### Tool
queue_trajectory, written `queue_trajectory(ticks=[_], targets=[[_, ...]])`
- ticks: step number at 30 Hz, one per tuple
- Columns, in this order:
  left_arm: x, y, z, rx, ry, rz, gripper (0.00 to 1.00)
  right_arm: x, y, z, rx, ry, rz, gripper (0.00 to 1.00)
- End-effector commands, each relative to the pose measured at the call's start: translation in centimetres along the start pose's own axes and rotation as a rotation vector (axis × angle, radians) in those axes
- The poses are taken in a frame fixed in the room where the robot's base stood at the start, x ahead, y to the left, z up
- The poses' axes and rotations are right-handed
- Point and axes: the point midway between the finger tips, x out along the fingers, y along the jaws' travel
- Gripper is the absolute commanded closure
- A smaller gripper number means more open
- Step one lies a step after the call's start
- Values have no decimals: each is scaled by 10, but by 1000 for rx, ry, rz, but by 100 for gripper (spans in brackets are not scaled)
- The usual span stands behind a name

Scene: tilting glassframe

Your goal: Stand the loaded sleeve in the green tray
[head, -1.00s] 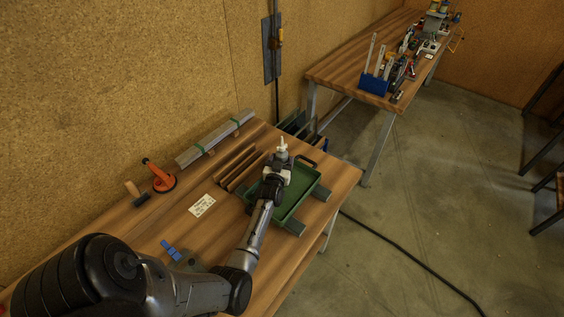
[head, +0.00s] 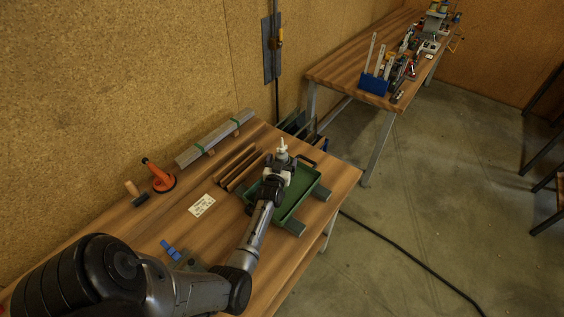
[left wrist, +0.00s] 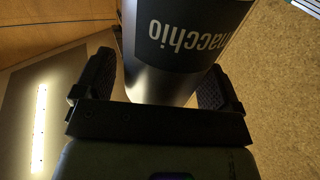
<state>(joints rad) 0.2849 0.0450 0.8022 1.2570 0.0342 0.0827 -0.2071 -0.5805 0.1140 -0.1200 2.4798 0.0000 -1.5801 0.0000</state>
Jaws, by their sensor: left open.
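The sleeve is a dark grey cylinder (left wrist: 165,75) with a black label and upside-down white lettering in the left wrist view. In the head view its pale top and white nozzle (head: 282,150) stick up, apparently upright, over the far left part of the green tray (head: 304,186). My left gripper (head: 276,172) is at the sleeve, with a finger on either side of it, and is open. It also shows in the left wrist view (left wrist: 155,88). My gripper and arm hide the sleeve's foot, so I cannot see how it rests in the tray. My right gripper is out of view.
Brown strips (head: 236,166) lie left of the tray. Long grey bars with green bands (head: 215,138), an orange suction cup (head: 160,178), a mallet (head: 136,193) and a white card (head: 202,206) lie further left.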

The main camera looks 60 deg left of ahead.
Motion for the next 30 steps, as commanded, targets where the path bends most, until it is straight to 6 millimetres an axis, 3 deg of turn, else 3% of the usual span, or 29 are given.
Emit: queue_trajectory(ticks=[5,18,30], targets=[[-7,0,-2,0,-1,0,11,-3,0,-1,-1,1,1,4],[-65,0,-2,0,-1,0,11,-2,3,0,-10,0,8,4],[-75,0,-3,0,0,0,11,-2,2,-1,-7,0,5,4]])
